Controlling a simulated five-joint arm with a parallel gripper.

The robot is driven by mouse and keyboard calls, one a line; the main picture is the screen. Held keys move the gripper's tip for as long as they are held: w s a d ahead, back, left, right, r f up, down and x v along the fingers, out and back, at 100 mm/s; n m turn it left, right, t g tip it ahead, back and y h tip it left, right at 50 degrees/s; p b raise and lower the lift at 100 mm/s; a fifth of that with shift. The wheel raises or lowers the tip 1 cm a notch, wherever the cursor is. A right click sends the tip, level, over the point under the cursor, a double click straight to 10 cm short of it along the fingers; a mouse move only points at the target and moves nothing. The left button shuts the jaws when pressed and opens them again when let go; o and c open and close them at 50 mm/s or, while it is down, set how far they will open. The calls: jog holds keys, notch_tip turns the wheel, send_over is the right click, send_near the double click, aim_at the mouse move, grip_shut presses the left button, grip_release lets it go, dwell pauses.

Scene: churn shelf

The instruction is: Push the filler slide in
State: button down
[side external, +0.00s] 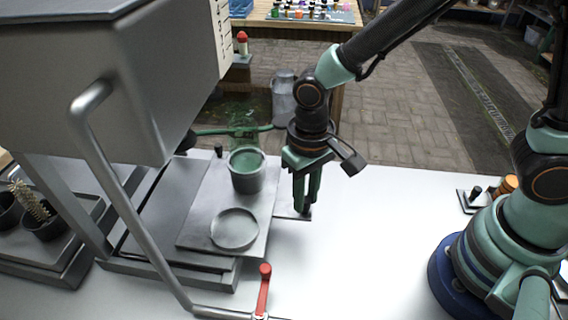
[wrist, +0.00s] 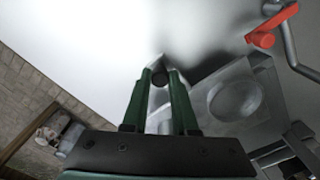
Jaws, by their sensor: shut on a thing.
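The filler slide (side external: 200,212) is a flat grey plate on the filling machine's low base. It carries a grey cup (side external: 246,182) with green contents and has a round shallow dish or recess (side external: 235,229) nearer the camera. A small tab sticks out from its right edge. My gripper (side external: 304,212) points down at that tab, with its green fingers shut on a small dark knob. In the wrist view the knob (wrist: 161,77) shows between the fingertips, and the slide (wrist: 203,88) with its round recess lies to the right. The tab is partly hidden by my fingers.
A bent metal crank with a red handle (side external: 264,290) stands in front of the slide. The large grey hopper (side external: 140,80) overhangs the left. White tabletop is clear right of my gripper.

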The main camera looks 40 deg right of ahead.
aim_at(275, 208)
jog(key=shift+w+a+r, duration=0.1)
jog(key=shift+w+a, duration=1.9)
jog(key=shift+w, duration=0.1)
jog(key=c, duration=0.7)
grip_release()
jog(key=shift+s, duration=0.1)
notch_tip(275, 208, up, 12)
jog(key=s+d+r+t, duration=0.1)
jog(key=d+t, duration=0.1)
jog(key=d, duration=0.5)
jog(key=s+d+r+t, duration=0.1)
jog(key=s+d+r, duration=0.1)
jog(key=d, duration=0.5)
jog(key=s+d+r+t, duration=0.1)
jog(key=d+t, duration=0.1)
jog(key=d, duration=0.5)
jog(key=shift+s+d+r+t, duration=0.2)
jog(key=shift+d+r+t, duration=0.1)
jog(key=shift+d, duration=0.05)
